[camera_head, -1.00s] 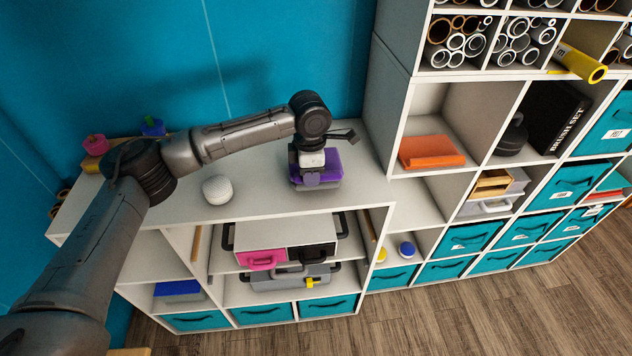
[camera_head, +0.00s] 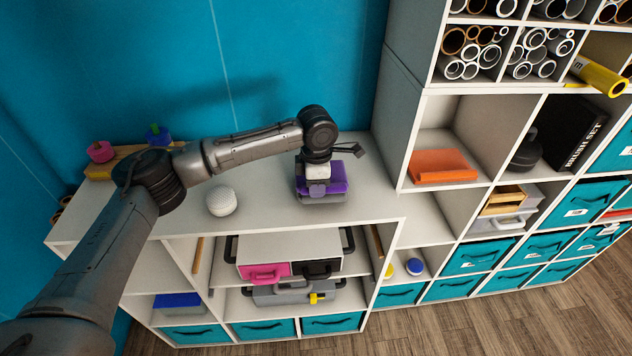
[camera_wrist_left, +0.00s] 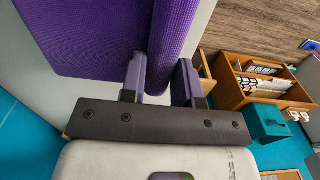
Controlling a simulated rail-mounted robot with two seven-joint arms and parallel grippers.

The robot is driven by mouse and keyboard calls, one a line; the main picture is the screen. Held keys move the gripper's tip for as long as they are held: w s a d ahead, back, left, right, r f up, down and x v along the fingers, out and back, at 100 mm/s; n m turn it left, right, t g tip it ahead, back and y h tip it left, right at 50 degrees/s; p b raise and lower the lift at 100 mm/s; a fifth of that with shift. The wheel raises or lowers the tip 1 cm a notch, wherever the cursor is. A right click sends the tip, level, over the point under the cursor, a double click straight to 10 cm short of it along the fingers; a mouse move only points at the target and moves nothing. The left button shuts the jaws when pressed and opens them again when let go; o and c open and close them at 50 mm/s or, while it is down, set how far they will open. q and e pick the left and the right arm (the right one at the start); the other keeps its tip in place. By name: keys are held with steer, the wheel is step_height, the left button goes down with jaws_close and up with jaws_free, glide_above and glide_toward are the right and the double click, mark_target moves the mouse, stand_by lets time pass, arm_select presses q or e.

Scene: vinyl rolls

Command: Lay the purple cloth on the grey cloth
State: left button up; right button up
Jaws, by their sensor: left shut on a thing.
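The purple cloth (camera_head: 336,184) is a folded block on the white cabinet top, in the middle of the head view. The grey cloth (camera_head: 322,200) shows as a pale edge directly under it. Whether the two touch all over is hidden. My left gripper (camera_head: 318,187) comes down from above at the front of the purple cloth. In the left wrist view its two fingers (camera_wrist_left: 160,82) are shut on a rounded fold of the purple cloth (camera_wrist_left: 105,35). My right gripper is not in view.
A white ball-shaped object (camera_head: 221,201) stands left of the cloths on the cabinet top (camera_head: 262,212). A tall shelf unit rises on the right, with an orange folded cloth (camera_head: 442,166) in one compartment. The teal wall (camera_head: 290,60) is behind.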

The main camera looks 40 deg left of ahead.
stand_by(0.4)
arm_select(q)
steer(key=shift+f+p, duration=0.3)
steer(key=shift+f, duration=0.15)
steer(key=o, duration=1)
steer(key=shift+r, duration=0.1)
steer(key=shift+r+b, duration=1.1)
steer(key=shift+r, duration=5.65)
